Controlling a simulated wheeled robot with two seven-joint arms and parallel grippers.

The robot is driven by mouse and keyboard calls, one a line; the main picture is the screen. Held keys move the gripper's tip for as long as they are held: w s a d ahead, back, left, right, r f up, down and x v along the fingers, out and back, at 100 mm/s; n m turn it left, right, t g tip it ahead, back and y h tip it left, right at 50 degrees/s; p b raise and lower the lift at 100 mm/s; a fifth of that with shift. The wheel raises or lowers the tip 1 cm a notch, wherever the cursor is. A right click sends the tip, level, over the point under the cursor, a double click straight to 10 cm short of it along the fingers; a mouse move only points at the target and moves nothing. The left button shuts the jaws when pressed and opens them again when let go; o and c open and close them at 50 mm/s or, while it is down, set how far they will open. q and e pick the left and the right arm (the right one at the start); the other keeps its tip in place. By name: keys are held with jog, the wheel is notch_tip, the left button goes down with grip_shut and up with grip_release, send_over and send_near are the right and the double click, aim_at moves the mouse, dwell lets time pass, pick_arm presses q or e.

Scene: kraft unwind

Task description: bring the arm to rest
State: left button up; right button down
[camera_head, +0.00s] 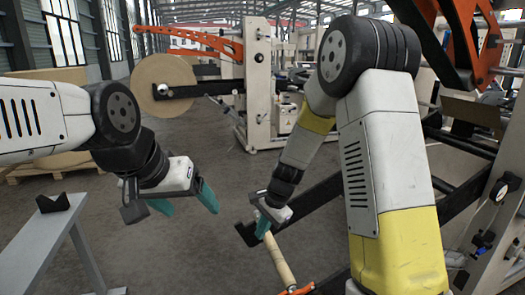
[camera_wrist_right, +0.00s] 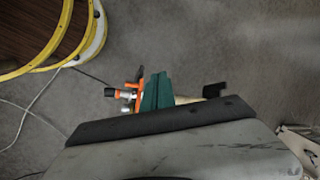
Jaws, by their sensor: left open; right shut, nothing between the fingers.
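My left gripper (camera_head: 188,201) hangs at the left of the head view with its teal fingers spread apart and nothing between them. It is over bare floor, to the right of a grey stand. My right gripper (camera_head: 262,228) points down near the middle of the head view. Its teal fingers, also seen in the right wrist view (camera_wrist_right: 156,92), are together and hold nothing. In the head view it is close to a black bar (camera_head: 244,236) and the upper end of a pale rod (camera_head: 280,262). I cannot tell whether it touches them.
A grey stand (camera_head: 42,235) with a black V-shaped rest (camera_head: 54,202) is at the lower left. A large kraft roll (camera_head: 165,84) sits on a machine behind. Machine frames and gauges crowd the right. Open floor (camera_head: 170,262) lies between. Cables (camera_wrist_right: 35,102) cross the floor in the wrist view.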

jog(key=s+d+r+n+t, duration=0.1)
jog(key=s+d+r+n, duration=0.25)
jog(key=r, duration=0.55)
jog(key=s+d+r+n+t, duration=0.15)
jog(key=s+d+r, duration=0.3)
jog(key=r, duration=0.45)
jog(key=s+d+r+n+t, duration=0.1)
jog(key=s+d+r+n, duration=0.1)
jog(key=s, duration=0.4)
jog(key=s+d+r+n+t+h, duration=0.1)
jog(key=s+d+r+n, duration=0.1)
jog(key=s, duration=0.4)
jog(key=d+r, duration=0.1)
jog(key=d, duration=0.1)
jog(key=shift+s+d+r+n, duration=0.15)
jog(key=shift+d+r+n, duration=0.15)
jog(key=shift+n, duration=0.1)
